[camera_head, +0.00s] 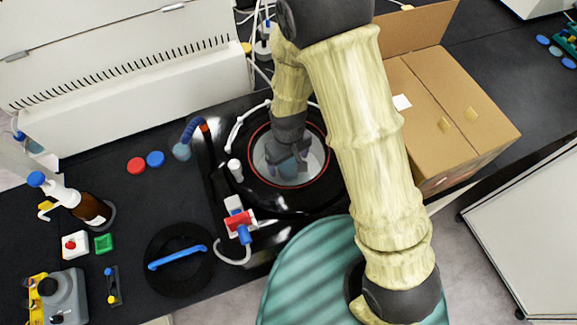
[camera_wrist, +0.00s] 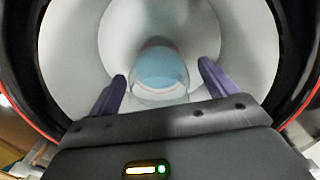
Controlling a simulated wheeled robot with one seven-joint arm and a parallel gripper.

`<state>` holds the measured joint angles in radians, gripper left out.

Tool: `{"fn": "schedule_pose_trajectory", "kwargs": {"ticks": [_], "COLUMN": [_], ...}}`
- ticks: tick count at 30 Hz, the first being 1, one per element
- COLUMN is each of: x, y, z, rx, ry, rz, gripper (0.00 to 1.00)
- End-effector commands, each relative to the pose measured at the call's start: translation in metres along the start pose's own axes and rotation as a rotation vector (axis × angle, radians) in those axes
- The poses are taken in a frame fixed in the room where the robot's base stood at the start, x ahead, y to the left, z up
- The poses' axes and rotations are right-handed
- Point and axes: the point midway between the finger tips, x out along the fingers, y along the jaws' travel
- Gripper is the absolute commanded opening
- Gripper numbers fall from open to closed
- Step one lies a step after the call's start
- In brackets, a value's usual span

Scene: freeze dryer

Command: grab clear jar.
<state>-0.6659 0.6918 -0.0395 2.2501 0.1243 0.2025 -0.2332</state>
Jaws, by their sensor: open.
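The clear jar (camera_wrist: 160,70) shows in the wrist view as a bluish, see-through round body with a pale rim. It sits inside a round white chamber, between the two finger tips of my gripper (camera_wrist: 161,76). The fingers are spread, one on each side, with a visible gap to the jar. In the head view my gripper (camera_head: 289,168) reaches down into the round opening of the freeze dryer (camera_head: 252,207), inside its red ring. There the gripper hides most of the jar, and I cannot make it out clearly.
The chamber wall and red-edged rim surround my gripper closely. A black round lid with a blue handle (camera_head: 178,265) lies at the front left. A brown bottle (camera_head: 90,207) stands farther left.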

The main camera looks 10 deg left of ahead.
Motion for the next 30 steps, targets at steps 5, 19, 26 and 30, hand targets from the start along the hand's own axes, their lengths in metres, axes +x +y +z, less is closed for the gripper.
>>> {"fn": "schedule_pose_trajectory", "kwargs": {"ticks": [5, 19, 26, 30], "x": [0.0004, 0.0003, 0.0001, 0.0], "y": [0.0001, 0.0001, 0.0001, 0.0001], "z": [-0.0002, -0.0002, -0.0003, -0.0003], "rx": [0.0, 0.001, 0.001, 0.001], "ry": [0.001, 0.001, 0.001, 0.001], "rz": [0.0, 0.0, 0.0, 0.0], "gripper": [0.84, 0.67, 0.29, 0.29]}}
